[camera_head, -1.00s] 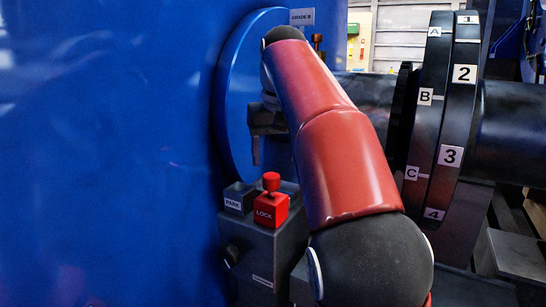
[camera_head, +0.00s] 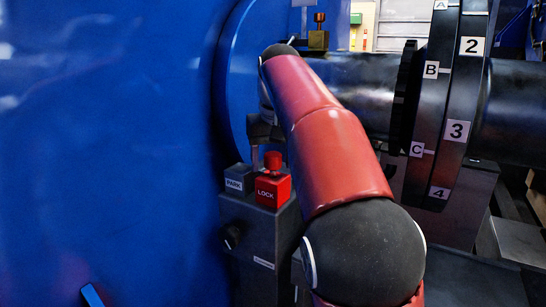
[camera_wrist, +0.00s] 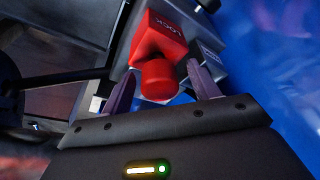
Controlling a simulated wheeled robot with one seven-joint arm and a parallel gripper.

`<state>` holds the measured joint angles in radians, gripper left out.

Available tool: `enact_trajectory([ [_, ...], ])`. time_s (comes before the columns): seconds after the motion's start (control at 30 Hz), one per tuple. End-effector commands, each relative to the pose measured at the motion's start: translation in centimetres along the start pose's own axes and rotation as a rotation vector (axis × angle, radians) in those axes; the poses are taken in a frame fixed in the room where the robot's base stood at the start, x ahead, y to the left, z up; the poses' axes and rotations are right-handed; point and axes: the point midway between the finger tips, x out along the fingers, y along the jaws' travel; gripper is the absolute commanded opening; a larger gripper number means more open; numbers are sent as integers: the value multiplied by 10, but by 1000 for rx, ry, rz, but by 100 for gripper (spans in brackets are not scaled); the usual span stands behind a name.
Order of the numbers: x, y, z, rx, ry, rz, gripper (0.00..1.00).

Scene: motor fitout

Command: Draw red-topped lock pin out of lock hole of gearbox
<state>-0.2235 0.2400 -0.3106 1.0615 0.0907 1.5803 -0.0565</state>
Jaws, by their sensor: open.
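The red-topped lock pin (camera_head: 273,160) stands upright in the red block marked LOCK (camera_head: 272,190), on top of the dark grey gearbox housing (camera_head: 262,235). Its shaft is hidden inside the block. In the wrist view the pin's round red head (camera_wrist: 159,80) lies between the two fingers of my gripper (camera_wrist: 162,88), with the LOCK block (camera_wrist: 163,33) beyond it. My gripper (camera_head: 262,146) is open, just above and behind the pin in the head view, and partly hidden by my red arm. I cannot tell whether a finger touches the head.
A grey block marked PARK (camera_head: 238,179) sits directly left of the LOCK block. A large blue surface (camera_head: 110,150) fills the left. Behind stands a brass block with an orange-red knob (camera_head: 319,18). A dark shaft and numbered ring (camera_head: 457,130) stand at right.

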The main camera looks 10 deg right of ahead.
Motion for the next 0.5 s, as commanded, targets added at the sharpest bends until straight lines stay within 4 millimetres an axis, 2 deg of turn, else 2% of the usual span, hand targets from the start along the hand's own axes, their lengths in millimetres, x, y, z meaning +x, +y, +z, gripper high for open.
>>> enact_trajectory([
  [0.07,0,0,0,0,0,0,57],
  [0.4,0,0,0,0,0,0,12],
  [0.43,0,0,0,0,0,0,9],
  [0.5,-1,0,0,0,1,0,9],
])
